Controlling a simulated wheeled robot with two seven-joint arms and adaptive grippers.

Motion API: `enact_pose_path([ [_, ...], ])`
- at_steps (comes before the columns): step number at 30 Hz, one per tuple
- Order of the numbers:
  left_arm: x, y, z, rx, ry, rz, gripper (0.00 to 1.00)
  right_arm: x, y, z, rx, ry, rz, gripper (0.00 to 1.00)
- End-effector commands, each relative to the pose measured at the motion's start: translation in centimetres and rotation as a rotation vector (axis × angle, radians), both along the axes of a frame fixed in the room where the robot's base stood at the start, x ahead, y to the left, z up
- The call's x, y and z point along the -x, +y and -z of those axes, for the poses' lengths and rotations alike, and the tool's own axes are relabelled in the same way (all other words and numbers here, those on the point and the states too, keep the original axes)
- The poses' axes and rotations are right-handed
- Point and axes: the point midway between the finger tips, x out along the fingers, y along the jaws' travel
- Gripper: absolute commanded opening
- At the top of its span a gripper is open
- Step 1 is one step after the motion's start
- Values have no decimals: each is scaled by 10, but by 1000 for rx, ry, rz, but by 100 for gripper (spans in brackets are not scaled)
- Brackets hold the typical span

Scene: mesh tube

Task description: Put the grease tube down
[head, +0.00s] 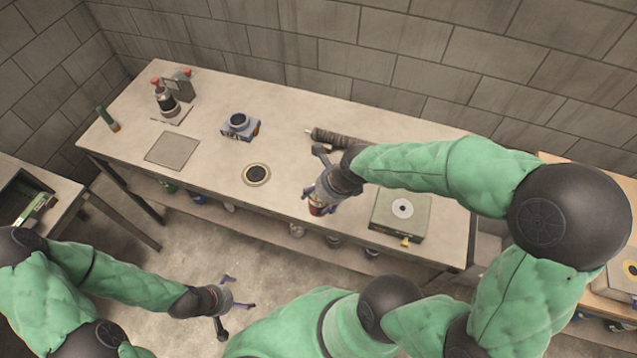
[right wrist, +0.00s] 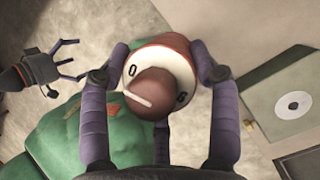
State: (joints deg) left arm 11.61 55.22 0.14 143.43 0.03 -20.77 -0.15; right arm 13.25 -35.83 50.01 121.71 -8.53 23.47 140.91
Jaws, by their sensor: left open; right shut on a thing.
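A green tube (head: 107,118) with an orange end, which looks like the grease tube, is at the far left end of the long table, apart from both grippers. My right gripper (head: 313,194) is over the table's front edge. In the right wrist view its fingers (right wrist: 158,72) are shut on a round reddish dial (right wrist: 151,54) with a white numbered ring and a brown knob with a white pointer. In the head view the dial is mostly hidden by the gripper. My left gripper (head: 236,304) is open and empty above the floor, in front of the table.
The long table (head: 215,95) carries a red-topped device (head: 168,100), a flat grey plate (head: 172,151), a blue-grey block (head: 240,126), a dark round disc (head: 256,174), a dark ribbed cylinder (head: 338,138) and a green box (head: 399,214). Bare tabletop lies between them.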

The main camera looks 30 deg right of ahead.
Motion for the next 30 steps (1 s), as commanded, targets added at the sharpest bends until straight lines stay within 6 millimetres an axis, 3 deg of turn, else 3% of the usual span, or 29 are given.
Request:
enact_pose_path([
  [7,0,0,-3,0,0,0,100,8,4,-4,0,0,-1,18],
  [16,0,0,-1,0,0,0,100,2,4,-1,0,1,-102,18],
  [23,0,0,3,0,0,0,100,-11,5,4,-3,3,-343,18],
  [30,0,0,7,0,0,0,100,-31,7,14,-3,3,-716,18],
])
